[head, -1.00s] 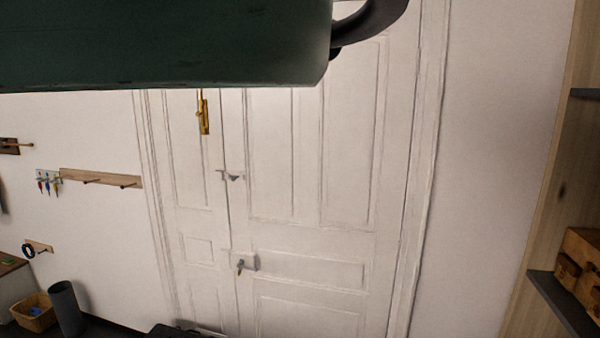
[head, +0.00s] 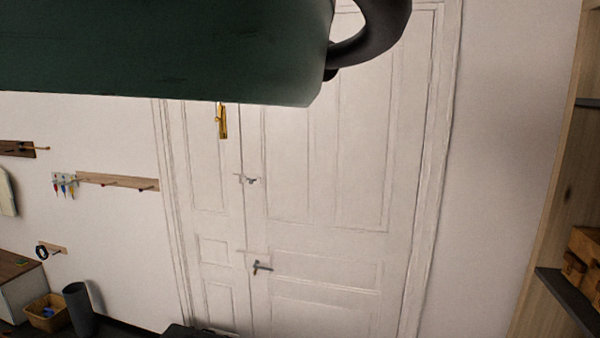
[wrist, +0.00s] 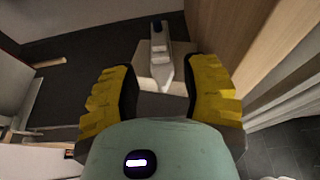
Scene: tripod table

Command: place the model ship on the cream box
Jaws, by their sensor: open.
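In the wrist view my gripper (wrist: 161,72) is open, with its two yellow-and-black fingers wide apart and nothing between them that I can see gripped. Beyond the fingertips is a narrow pale grey object with a dark top part (wrist: 160,52); it may be the model ship, but it is too small to be sure. It lies over a pale beige flat-sided surface (wrist: 148,72), which I cannot identify for certain as the cream box. The object is apart from the fingers. Neither the ship nor the cream box shows in the head view.
The head view shows a white door (head: 330,190), a peg rail (head: 118,181) and a shelf unit (head: 556,190) at right holding a wooden box (head: 585,258). A grey bin (head: 80,308) and a basket (head: 47,312) stand at lower left. A wooden panel (wrist: 232,35) rises at right in the wrist view.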

